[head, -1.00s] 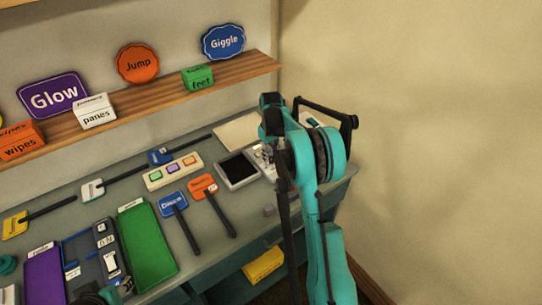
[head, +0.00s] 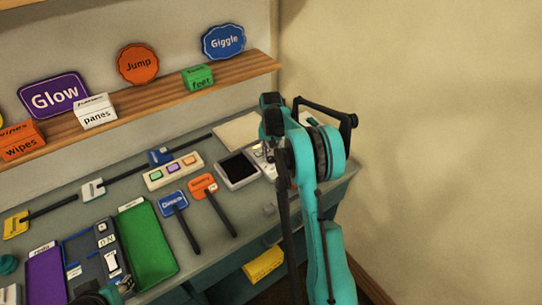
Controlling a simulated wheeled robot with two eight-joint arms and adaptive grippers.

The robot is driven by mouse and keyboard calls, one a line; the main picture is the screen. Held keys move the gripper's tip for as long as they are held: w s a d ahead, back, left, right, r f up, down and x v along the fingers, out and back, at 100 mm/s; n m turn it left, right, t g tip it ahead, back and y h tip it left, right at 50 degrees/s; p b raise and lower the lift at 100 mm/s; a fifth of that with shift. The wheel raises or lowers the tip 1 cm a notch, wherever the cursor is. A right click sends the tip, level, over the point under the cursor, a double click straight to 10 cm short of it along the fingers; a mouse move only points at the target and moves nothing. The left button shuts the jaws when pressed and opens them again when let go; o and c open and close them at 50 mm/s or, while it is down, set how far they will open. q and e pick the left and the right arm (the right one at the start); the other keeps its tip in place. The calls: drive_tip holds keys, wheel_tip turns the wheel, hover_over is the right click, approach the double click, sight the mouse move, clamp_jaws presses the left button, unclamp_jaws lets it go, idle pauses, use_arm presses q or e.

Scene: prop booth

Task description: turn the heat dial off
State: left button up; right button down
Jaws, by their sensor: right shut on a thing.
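A dark blue-grey panel (head: 88,248) with white labels and switches lies on the bench between a purple tray and a green tray.
The purple tray (head: 45,277) and green tray (head: 148,245) flank the panel closely. Blue (head: 173,200) and orange (head: 203,186) paddles lie to the right. A dark-screened device (head: 238,168) stands farther back. My right arm blocks the bench's right end.

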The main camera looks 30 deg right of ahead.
sight(271, 158)
drive_tip(key=shift+m, duration=0.4)
drive_tip(key=c, duration=1.3)
unclamp_jaws()
drive_tip(key=shift+o, duration=0.2)
wheel_tip(271, 158, up, 12)
